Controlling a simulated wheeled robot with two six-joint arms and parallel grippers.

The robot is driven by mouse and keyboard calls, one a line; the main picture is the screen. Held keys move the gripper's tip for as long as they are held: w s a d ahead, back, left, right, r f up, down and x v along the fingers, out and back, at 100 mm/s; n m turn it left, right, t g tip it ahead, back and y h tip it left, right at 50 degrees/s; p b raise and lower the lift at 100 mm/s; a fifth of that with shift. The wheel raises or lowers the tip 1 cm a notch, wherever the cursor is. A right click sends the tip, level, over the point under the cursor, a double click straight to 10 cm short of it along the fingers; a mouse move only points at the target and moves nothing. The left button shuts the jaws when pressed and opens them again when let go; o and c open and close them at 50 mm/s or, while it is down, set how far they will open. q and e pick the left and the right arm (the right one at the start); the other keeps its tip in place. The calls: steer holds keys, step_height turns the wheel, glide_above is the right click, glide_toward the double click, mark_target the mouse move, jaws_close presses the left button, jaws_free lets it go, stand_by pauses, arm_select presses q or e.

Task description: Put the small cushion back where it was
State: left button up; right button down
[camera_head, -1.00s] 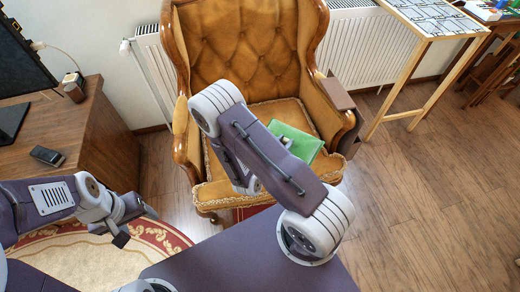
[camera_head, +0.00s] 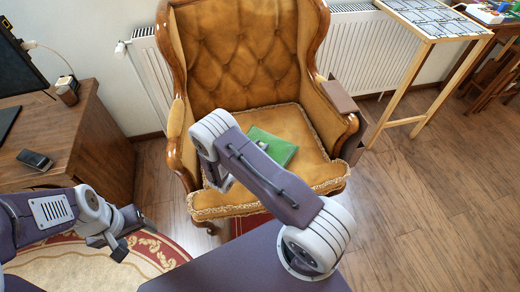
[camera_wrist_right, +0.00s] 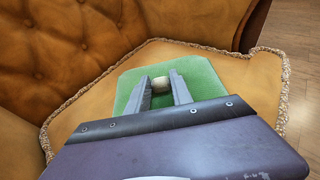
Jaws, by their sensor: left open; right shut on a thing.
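The small green cushion (camera_head: 274,146) is over the seat of the tan armchair (camera_head: 235,60). It also shows in the right wrist view (camera_wrist_right: 205,82), flat side up. My right gripper (camera_wrist_right: 160,86) is over the cushion, its fingers on either side of a small pale round piece (camera_wrist_right: 160,84) at the cushion's middle, and is shut on it. In the head view my right arm hides these fingers and part of the cushion. I cannot tell whether the cushion touches the seat. My left gripper (camera_head: 122,240) is open and empty, low beside the desk, away from the chair.
The armchair has wooden-edged arms and a braided seat edge (camera_wrist_right: 65,108). A wooden desk (camera_head: 75,145) with a phone (camera_head: 34,160) is at left. A high wooden table (camera_head: 430,20) stands at right. Open floor lies right.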

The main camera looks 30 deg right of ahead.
steer(key=shift+d+f, duration=0.15)
steer(key=shift+a+f, duration=0.2)
steer(key=shift+f, duration=0.1)
steer(key=c, duration=1.1)
jaws_free()
steer(key=shift+r, duration=0.1)
steer(key=shift+d, duration=0.1)
